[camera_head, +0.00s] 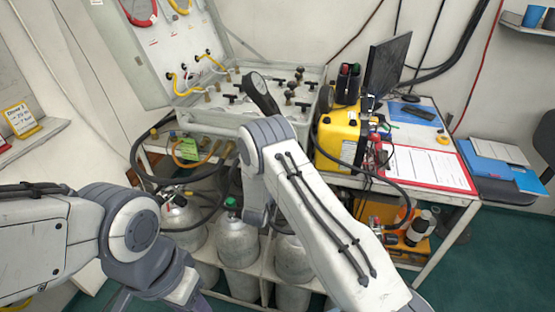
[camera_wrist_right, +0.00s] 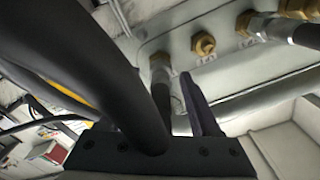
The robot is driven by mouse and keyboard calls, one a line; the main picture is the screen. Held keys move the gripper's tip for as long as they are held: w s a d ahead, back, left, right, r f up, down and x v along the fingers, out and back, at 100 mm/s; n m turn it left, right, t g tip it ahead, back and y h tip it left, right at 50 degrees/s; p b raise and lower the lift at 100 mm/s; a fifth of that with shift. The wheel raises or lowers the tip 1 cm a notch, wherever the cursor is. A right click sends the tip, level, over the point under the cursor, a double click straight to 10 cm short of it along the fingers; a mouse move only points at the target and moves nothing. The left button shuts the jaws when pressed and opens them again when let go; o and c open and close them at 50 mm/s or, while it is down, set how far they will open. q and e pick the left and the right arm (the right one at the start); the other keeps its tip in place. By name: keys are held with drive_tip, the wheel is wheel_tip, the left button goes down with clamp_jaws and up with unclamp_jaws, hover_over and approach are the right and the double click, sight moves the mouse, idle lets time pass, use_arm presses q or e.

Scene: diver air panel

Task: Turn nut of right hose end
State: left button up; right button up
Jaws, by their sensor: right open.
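My right gripper (camera_wrist_right: 165,80) is open, with one dark finger just right of this hose. A thick black shape crosses the left of the view and hides most of the other finger's side. I cannot tell whether the fingers touch the nut. A second hose end (camera_wrist_right: 263,27) sits further right on the panel. In the head view, my right arm hides its gripper and the hose ends there. My left gripper is out of view.
Brass fittings (camera_wrist_right: 203,44) stick out between the hose ends. In the head view, the air panel (camera_head: 290,75) stands on a frame above grey cylinders (camera_head: 236,243). A yellow case (camera_head: 338,137) and a desk with a red-edged sheet (camera_head: 425,168) stand to the right.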

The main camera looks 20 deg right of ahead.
drive_tip(key=shift+w+d, duration=0.2)
drive_tip(key=shift+w, duration=0.1)
clamp_jaws()
